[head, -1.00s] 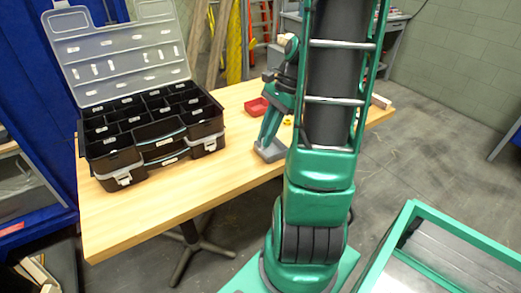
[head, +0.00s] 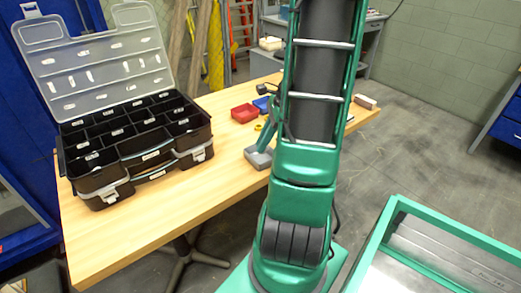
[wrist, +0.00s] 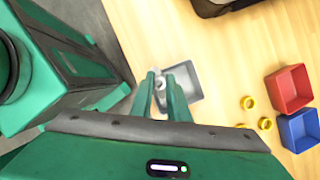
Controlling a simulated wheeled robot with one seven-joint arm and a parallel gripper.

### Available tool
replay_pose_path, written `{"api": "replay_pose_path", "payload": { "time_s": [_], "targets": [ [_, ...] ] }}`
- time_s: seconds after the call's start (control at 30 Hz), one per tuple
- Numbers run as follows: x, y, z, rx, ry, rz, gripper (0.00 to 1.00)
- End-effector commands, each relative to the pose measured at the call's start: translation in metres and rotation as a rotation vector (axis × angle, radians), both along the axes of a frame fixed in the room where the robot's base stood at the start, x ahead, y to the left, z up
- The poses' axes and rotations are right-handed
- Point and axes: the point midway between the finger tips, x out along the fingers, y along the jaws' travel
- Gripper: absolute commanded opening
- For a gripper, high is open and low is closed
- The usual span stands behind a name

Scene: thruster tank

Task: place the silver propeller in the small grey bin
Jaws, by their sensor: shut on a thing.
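The small grey bin (head: 257,160) stands on the wooden table, left of my arm in the head view. In the wrist view the grey bin (wrist: 189,77) lies just beyond and to the right of my fingertips. My gripper (wrist: 162,92) is shut on a small silver piece, the propeller (wrist: 159,84), of which only a little shows between the fingers. The propeller appears at the bin's left side in the wrist view; its height above the bin is unclear. In the head view my arm hides most of the gripper.
A red bin (head: 244,113) and a blue bin (wrist: 301,130) stand near the grey bin, with several yellow rings (wrist: 248,102) between. An open black organizer case (head: 135,140) fills the left of the table (head: 190,205). The table front is clear.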

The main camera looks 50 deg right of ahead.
Motion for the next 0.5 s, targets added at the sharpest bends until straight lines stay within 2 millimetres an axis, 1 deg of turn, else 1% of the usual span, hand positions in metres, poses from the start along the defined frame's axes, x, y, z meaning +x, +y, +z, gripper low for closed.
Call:
{"api": "replay_pose_path", "payload": {
  "time_s": [0.03, 0.1, 0.23, 0.43, 0.5],
  "targets": [
    [0.005, -0.007, -0.006, 0.002, 0.001, 0.001, 0.0],
    [0.012, -0.015, -0.012, 0.002, 0.0, 0.002, 0.0],
    [0.02, -0.027, -0.02, 0.001, 0.001, 0.0, 0.0],
    [0.025, -0.032, -0.027, 0.001, 0.0, 0.0, 0.0],
    [0.024, -0.031, -0.033, 0.003, 0.001, 0.001, 0.0]
  ]
}}
